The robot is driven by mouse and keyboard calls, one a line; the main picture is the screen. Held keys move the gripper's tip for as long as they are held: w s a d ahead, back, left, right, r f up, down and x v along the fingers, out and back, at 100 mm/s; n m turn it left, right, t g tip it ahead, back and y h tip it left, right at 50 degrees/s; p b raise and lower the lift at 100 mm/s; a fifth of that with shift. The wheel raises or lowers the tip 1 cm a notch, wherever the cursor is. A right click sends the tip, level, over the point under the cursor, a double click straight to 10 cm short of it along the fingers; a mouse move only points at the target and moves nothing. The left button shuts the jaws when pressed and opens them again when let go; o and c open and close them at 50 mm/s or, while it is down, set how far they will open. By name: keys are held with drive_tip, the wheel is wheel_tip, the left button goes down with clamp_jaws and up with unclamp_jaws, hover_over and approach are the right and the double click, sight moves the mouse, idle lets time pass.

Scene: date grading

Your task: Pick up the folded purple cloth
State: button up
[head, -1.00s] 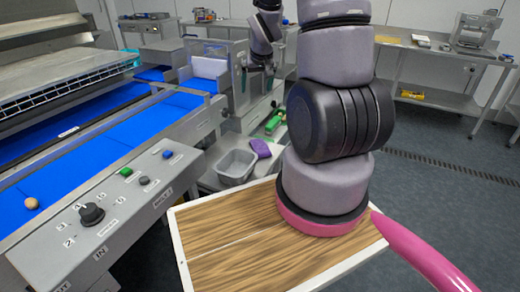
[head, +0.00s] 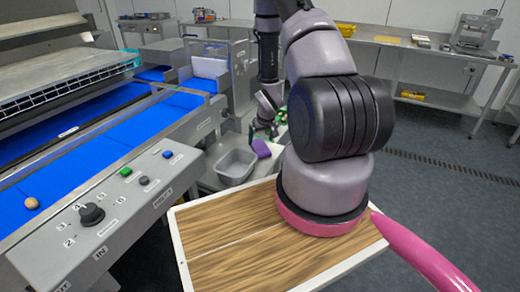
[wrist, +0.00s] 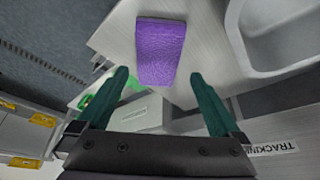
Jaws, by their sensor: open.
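The folded purple cloth (head: 261,148) lies on a light grey surface beside a grey tub, and my gripper partly covers it in the head view. In the wrist view the cloth (wrist: 160,50) is a flat purple rectangle just beyond the fingertips, roughly centred between them. My gripper (wrist: 158,78) is open, with its two green fingers apart and nothing between them. In the head view my gripper (head: 265,130) points down, close above the cloth. I cannot tell the exact height between them.
The grey tub (head: 236,165) stands just left of the cloth; its rim (wrist: 236,40) shows at right in the wrist view. A green item (wrist: 92,100) lies near the left finger. A blue conveyor (head: 100,140) with a control panel runs along the left.

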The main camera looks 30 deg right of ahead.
sight(260, 146)
drive_tip(key=x, duration=0.5)
drive_tip(key=shift+d+f, duration=0.1)
drive_tip(key=shift+d, duration=0.05)
drive_tip(key=shift+c, duration=0.3)
drive_tip(key=c, duration=1.2)
wheel_tip(260, 146, up, 10)
drive_tip(key=shift+s+r, duration=0.1)
drive_tip(key=shift+c, duration=0.2)
